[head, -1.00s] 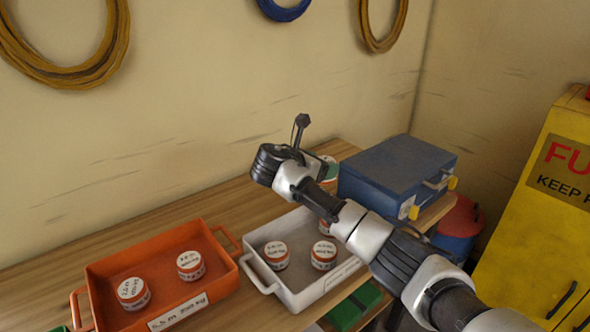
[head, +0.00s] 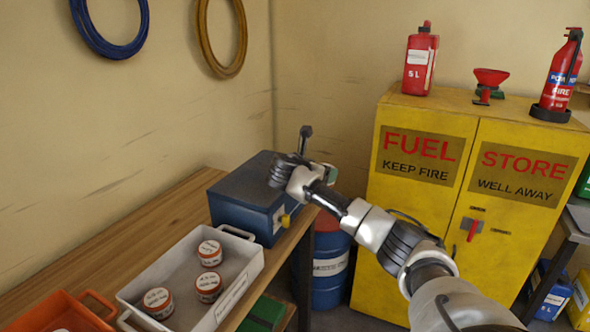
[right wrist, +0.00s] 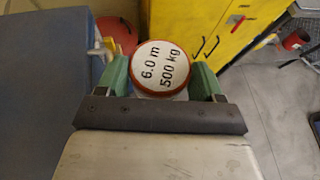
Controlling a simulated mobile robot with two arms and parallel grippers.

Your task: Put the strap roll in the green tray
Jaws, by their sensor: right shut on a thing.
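My right gripper (right wrist: 156,80) is shut on a strap roll (right wrist: 160,66) with a white top marked "6.0 m 500 kg" and a red-orange rim. In the head view the right gripper (head: 330,173) is in the air by the right end of the blue case; the roll is mostly hidden there by the wrist. No green tray can be made out for certain. A green object (head: 265,312) shows partly below the table edge, and I cannot tell what it is. My left gripper is out of view.
A white tray (head: 237,262) holds three strap rolls, beside an orange tray (head: 98,309) at lower left. A blue case (head: 240,206) stands at the table's right end. A blue drum (head: 330,275) and yellow fuel cabinet (head: 392,240) stand beyond.

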